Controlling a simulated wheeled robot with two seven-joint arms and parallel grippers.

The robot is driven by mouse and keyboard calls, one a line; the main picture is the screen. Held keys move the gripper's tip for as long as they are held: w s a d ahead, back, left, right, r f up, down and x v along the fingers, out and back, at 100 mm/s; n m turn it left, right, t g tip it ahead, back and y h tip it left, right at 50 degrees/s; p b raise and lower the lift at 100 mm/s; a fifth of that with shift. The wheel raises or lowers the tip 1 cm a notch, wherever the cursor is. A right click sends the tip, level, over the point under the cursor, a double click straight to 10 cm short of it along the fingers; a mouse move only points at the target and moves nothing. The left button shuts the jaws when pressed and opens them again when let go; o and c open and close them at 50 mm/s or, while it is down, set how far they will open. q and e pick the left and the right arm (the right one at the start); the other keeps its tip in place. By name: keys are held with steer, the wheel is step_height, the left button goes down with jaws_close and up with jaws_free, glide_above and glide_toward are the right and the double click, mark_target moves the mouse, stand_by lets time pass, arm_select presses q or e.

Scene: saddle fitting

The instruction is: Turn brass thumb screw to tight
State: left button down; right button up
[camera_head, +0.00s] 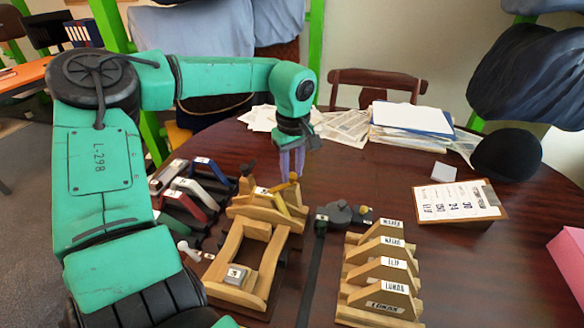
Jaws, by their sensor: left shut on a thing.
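A wooden saddle-fitting frame (255,233) stands on the table in front of me, with pale side rails and a cross-piece at its far end. A brass thumb screw (294,179) shows as a small yellow piece at the far right of this frame. My left gripper (292,170) points down from above, its fingers shut at the thumb screw, which they partly hide. How far the screw is turned cannot be told. A dark knob (248,169) stands at the frame's far left. My right gripper is out of view.
Several labelled wooden profiles (383,270) stand right of the frame, past a dark strap (313,265). Coloured labelled bars (195,192) lie to its left. A clipboard (458,202), papers (408,122) and a black helmet (507,156) lie farther back.

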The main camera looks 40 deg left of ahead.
mark_target(293, 178)
arm_select(q)
steer(key=shift+m, duration=0.3)
steer(key=c, duration=0.6)
jaws_free()
steer(key=r, duration=1.4)
steer(key=shift+s+d+r, duration=0.25)
steer(key=shift+d+r, duration=0.1)
steer(key=shift+d, duration=0.05)
steer(key=shift+f, duration=0.1)
